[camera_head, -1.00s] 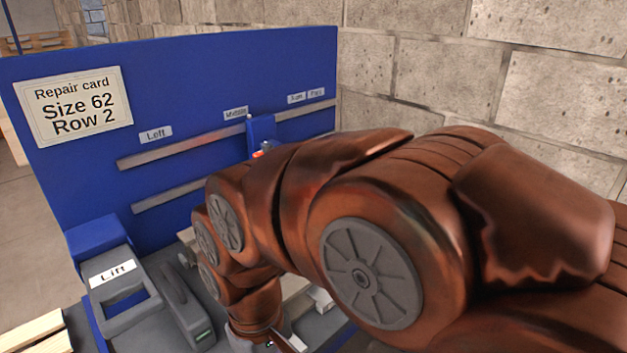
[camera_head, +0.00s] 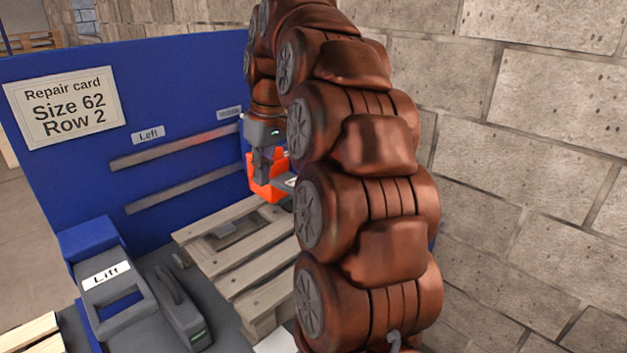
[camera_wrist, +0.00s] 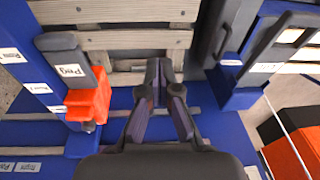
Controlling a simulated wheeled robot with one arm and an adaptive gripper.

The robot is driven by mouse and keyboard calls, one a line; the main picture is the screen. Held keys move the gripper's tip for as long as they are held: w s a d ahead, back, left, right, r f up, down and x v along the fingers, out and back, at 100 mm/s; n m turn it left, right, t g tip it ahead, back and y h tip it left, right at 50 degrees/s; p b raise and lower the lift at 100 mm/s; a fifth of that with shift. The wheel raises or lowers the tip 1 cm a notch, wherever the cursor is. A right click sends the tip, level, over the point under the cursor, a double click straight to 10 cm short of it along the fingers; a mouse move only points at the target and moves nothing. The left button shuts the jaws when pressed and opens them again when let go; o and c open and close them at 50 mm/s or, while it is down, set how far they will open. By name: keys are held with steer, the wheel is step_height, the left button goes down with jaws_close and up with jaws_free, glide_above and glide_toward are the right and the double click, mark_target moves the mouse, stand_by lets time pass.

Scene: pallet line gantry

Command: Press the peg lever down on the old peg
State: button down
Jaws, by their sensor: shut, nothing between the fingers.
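The peg lever is a grey arm labelled "Peg" (camera_wrist: 70,71) in the wrist view, at upper left. It extends from an orange body (camera_wrist: 92,103), which seems to be the old peg, on the blue board. In the head view the orange body (camera_head: 256,188) shows partly behind my gripper (camera_head: 262,178), and only a bit of the grey lever (camera_head: 287,182) is visible. In the wrist view my gripper (camera_wrist: 159,72) is shut and empty, to the right of the lever and apart from it. Their height difference is unclear.
A wooden pallet (camera_head: 238,262) lies below the blue panel (camera_head: 190,85), which carries a repair card (camera_head: 62,107) reading "Size 62 Row 2". A grey "Lift" handle (camera_head: 113,285) stands at front left. A block wall (camera_head: 540,130) rises at right.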

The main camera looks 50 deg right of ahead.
steer(key=d+r, duration=0.2)
steer(key=d, duration=0.6)
steer(key=d+r+t+h, duration=0.1)
steer(key=d, duration=0.8)
steer(key=shift+d+r+m, duration=0.25)
steer(key=shift+r+m, duration=0.15)
steer(key=shift+w+f, duration=0.1)
glide_toward(295, 184)
steer(key=shift+s+d+f, duration=0.2)
steer(key=shift+s+f, duration=0.1)
steer(key=shift+s, duration=0.3)
steer(key=shift+s+d+f, duration=0.15)
steer(key=shift+s+f, duration=0.2)
steer(key=shift+s, duration=0.25)
steer(key=shift+s+d+f, duration=0.2)
steer(key=shift+s+f, duration=0.1)
steer(key=shift+s, duration=0.35)
steer(key=shift+s+f+p, duration=0.1)
steer(key=shift+f+p, duration=0.25)
steer(key=shift+f, duration=1.8)
steer(key=shift+f, duration=0.1)
